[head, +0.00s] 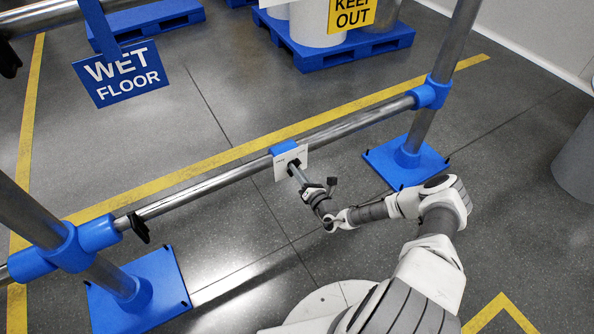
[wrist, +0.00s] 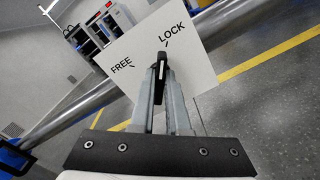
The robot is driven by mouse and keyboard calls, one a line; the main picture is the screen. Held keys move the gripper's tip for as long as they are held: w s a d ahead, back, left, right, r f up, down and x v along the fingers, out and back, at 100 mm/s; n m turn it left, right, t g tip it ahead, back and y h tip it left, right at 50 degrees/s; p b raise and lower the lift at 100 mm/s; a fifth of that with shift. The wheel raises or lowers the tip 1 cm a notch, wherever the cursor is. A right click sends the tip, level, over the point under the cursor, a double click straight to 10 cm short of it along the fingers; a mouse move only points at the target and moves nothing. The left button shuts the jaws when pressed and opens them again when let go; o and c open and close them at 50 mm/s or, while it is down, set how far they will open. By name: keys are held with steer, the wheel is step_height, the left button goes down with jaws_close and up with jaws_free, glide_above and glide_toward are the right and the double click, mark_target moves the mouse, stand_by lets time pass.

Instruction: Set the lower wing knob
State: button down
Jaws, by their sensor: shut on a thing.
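The lower wing knob (wrist: 161,84) is a narrow black wing with a pale line, on a white plate (wrist: 195,62) marked FREE at left and LOCK at right. My gripper (wrist: 161,95) is shut on the wing, one finger on each side. The wing points up the plate, closer to the LOCK tick than to the FREE tick. In the head view the plate (head: 282,170) hangs from the lower metal rail by a blue clamp, and my gripper (head: 295,170) meets its front. The knob's base is hidden by the fingers.
The rail (head: 210,177) runs between two posts with blue feet (head: 430,160). A small black handle (head: 139,228) sits on the rail at left. A WET FLOOR sign (head: 122,75) hangs behind. Blue pallets (head: 350,50) stand at the back. The floor before the rail is clear.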

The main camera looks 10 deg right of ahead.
steer(key=shift+m, duration=0.7)
steer(key=c, duration=0.9)
jaws_free()
steer(key=p+v, duration=0.4)
steer(key=v, duration=1.3)
steer(key=shift+s, duration=0.2)
